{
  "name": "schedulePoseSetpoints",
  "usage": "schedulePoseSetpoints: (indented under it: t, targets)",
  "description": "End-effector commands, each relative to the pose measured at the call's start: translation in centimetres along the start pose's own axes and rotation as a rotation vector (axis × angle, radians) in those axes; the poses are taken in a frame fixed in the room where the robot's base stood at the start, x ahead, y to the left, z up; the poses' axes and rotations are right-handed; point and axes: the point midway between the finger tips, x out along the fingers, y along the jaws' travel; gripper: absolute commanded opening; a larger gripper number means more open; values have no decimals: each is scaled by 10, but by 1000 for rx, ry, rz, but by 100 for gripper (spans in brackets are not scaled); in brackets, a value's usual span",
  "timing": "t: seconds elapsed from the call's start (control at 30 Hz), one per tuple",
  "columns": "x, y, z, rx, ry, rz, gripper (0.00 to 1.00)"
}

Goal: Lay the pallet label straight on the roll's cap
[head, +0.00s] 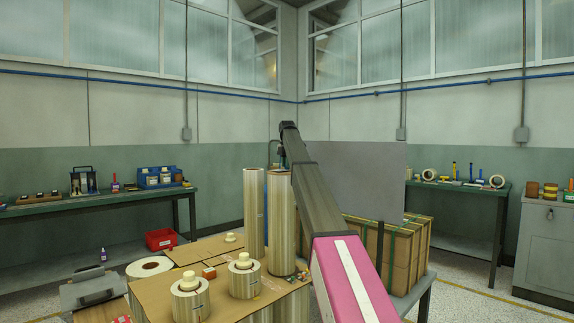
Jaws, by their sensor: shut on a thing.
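My arm rises from the lower right to a dark joint at the top centre, then bends down behind. My gripper is not visible, nor is anything it holds; the arm and the tall rolls block the view there. Short wrapped rolls with pale caps stand on brown sheets over the pallet load: a front left roll (190,302), a second roll (243,281) and a smaller pale cap (230,238) farther back. Two tall rolls, the left one (253,215) and the right one (280,225), stand behind them. I cannot make out the pallet label or tell which roll is meant.
A white ring-shaped roll (148,267) and a grey device (92,291) lie at the left. A small orange-brown block (209,272) lies between the short rolls. Strapped cartons (405,255) and a grey panel (360,180) stand beyond my arm. Workbenches line the walls.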

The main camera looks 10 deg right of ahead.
Motion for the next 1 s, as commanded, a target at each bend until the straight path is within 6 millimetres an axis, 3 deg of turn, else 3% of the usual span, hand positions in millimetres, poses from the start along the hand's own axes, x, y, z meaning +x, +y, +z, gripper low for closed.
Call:
schedulePoseSetpoints:
  t: [0.97,1.0]
  targets:
    - [6,0,0,0,0,0,7]
    - [6,0,0,0,0,0,25]
